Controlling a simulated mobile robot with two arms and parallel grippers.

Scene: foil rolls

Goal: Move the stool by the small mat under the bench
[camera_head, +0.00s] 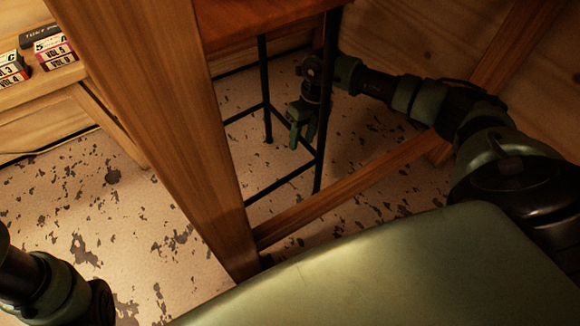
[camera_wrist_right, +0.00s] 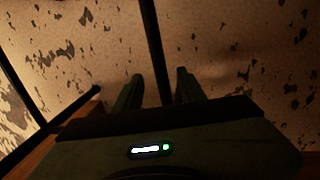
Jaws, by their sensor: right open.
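The stool has a brown wooden seat (camera_head: 262,17) and thin black metal legs (camera_head: 318,165), and stands upright behind a thick wooden post. Its seat is cut off by the top edge of the head view. My right gripper (camera_head: 301,135) is low among the stool's legs, pointing down. In the right wrist view its two fingers (camera_wrist_right: 160,88) are apart, with a black stool bar (camera_wrist_right: 154,45) running between them; I cannot tell whether they touch it. My left gripper is out of view; only part of that arm shows. I cannot make out a small mat or identify the bench.
A thick wooden post (camera_head: 160,120) stands in front of the stool, and a low wooden rail (camera_head: 345,190) runs right from it. A wooden shelf (camera_head: 45,85) with small labelled boxes (camera_head: 52,52) is at left. The speckled floor (camera_head: 110,230) is bare at lower left.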

